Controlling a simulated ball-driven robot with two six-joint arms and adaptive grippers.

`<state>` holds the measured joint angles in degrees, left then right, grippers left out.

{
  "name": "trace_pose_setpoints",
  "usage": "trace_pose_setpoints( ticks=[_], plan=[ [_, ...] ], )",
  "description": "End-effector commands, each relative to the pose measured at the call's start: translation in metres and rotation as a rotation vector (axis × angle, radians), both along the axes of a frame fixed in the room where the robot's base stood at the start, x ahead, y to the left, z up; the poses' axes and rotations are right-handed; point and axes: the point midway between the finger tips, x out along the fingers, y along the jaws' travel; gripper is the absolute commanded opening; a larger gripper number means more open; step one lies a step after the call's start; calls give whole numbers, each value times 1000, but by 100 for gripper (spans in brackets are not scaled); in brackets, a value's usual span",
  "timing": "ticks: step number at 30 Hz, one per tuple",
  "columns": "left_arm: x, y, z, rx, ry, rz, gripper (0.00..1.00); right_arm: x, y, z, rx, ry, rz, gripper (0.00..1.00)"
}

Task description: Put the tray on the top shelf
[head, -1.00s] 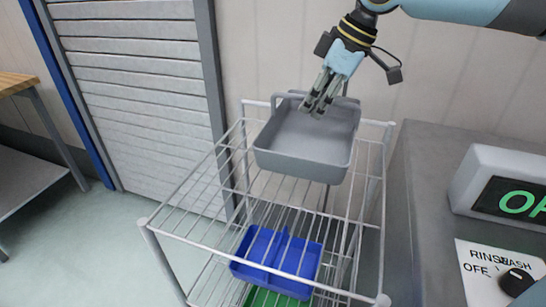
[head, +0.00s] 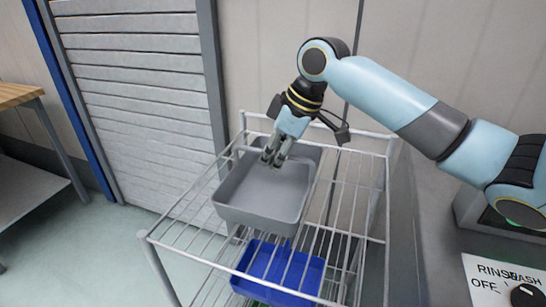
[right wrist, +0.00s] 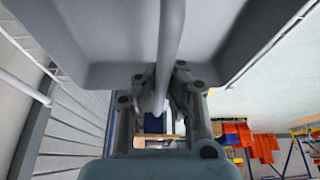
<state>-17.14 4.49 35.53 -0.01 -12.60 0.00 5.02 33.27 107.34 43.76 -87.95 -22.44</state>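The grey tray (head: 262,196) is at the top wire shelf (head: 345,205) of the rack, over its left part. I cannot tell whether it rests on the wires or hangs just above them. My right gripper (head: 272,160) reaches down at the tray's far side. In the right wrist view the fingers (right wrist: 160,100) are closed around the tray's grey handle bar (right wrist: 172,40), and the tray's underside or wall (right wrist: 80,35) fills the upper part. My left gripper is not in view.
A blue tray (head: 275,270) sits on the shelf below. The top shelf's right part is bare. A machine with a RINSE/WASH panel (head: 500,280) stands at the right, a shutter (head: 135,90) behind left, and a wooden-topped table (head: 18,94) at far left.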

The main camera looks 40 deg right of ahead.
Motion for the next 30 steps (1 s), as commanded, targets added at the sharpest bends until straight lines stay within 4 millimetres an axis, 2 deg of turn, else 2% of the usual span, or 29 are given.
trace_pose_setpoints(
  ticks=[9,11,16,25,30],
  plan=[
    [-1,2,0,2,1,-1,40,0,0,-4,0,-1,0,0],
    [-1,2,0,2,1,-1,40,0,0,-4,0,-1,0,6],
    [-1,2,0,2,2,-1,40,0,0,-4,0,-1,0,28],
    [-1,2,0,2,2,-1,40,0,-1,-2,-1,-2,0,29],
    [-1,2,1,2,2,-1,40,-7,-6,18,-7,-3,2,29]
  ],
)
